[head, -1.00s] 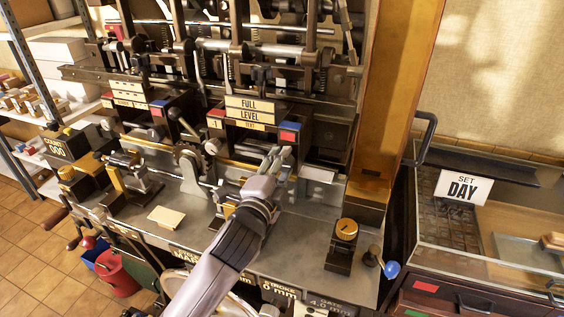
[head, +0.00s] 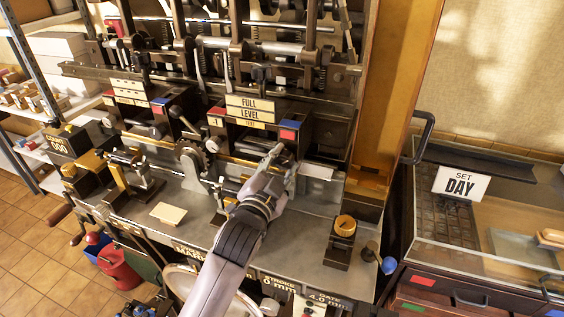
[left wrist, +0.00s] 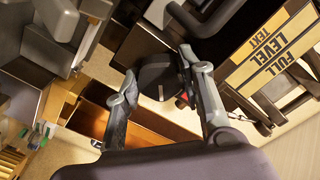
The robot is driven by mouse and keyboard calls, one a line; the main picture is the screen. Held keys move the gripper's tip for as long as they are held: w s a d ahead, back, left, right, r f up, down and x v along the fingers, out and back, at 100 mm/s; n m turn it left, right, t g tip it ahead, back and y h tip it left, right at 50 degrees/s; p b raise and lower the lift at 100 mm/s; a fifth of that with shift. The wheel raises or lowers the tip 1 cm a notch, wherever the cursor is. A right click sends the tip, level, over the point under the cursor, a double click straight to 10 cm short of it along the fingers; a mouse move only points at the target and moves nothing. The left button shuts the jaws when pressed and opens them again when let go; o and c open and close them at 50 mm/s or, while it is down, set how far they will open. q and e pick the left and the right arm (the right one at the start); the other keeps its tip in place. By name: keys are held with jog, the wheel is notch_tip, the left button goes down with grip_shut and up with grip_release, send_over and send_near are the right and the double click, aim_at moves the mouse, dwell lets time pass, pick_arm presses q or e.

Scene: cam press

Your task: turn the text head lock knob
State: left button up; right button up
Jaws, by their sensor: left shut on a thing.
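The text head (head: 252,128) stands in the middle of the press, under plates reading "FULL", "LEVEL" and a smaller "TEXT" (head: 250,124). These plates also show at the right of the left wrist view (left wrist: 268,48). My right gripper is not in view.
A similar head (head: 143,117) stands to the left. An orange-topped knob (head: 345,223) and a blue ball handle (head: 388,265) are at the front right. A wooden post (head: 385,130) bounds the right side.

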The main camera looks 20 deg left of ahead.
pick_arm(q)
jog(key=shift+f, duration=0.15)
jog(key=o, duration=1.1)
jog(key=shift+o, duration=0.2)
jog(key=s, duration=1.2)
jog(key=shift+a, duration=0.2)
